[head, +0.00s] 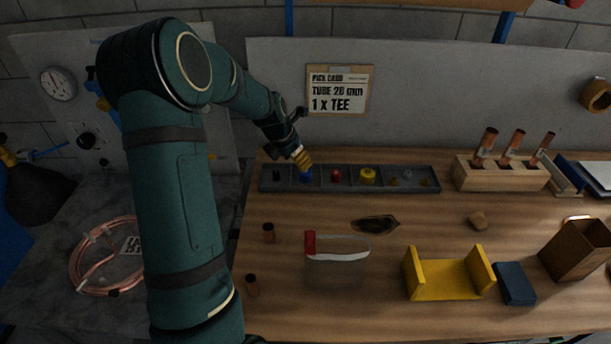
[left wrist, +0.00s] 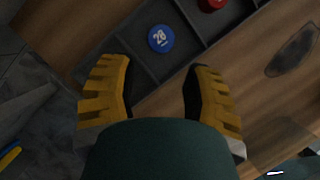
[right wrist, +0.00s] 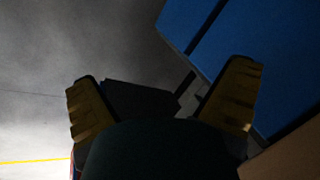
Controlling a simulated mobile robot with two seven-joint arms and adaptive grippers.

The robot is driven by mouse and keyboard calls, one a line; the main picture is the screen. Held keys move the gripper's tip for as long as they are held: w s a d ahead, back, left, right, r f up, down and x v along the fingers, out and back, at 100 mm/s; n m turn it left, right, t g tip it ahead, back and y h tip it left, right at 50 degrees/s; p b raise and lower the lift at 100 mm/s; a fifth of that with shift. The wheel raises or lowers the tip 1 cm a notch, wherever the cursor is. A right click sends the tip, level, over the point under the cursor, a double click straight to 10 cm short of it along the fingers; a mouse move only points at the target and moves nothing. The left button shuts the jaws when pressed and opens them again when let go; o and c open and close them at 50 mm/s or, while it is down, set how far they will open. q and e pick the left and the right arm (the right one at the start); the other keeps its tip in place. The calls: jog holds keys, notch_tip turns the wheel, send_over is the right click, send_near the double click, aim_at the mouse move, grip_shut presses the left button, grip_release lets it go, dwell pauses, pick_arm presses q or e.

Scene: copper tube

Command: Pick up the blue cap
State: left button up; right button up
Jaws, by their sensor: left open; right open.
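The blue cap (head: 306,176) sits in a compartment of the dark grey divided tray (head: 320,188) at the back of the workbench. In the left wrist view the blue cap (left wrist: 161,39) is round with a white "28" on its top. My left gripper (head: 301,160) is over the tray beside the cap and partly covers it in the head view. In the left wrist view my left gripper (left wrist: 158,85) is open and empty, with the cap just beyond its fingertips. My right gripper (right wrist: 165,80) is open and empty, away from the bench top.
A red cap (head: 336,175) and a yellow cap (head: 368,175) sit in neighbouring compartments. A wooden block with copper tubes (head: 500,172) stands at right. A clear bag (head: 338,262), yellow cradle (head: 448,278) and brown box (head: 577,248) are on the bench. A card hangs on the back wall (head: 338,90).

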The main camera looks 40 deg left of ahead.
aim_at(306, 175)
pick_arm(q)
jog(key=x, duration=0.5)
jog(key=b+x, duration=0.1)
jog(key=x, duration=0.2)
jog(key=shift+w+d, duration=0.1)
jog(key=shift+w, duration=0.2)
jog(key=shift+w, duration=0.1)
jog(key=c, duration=0.4)
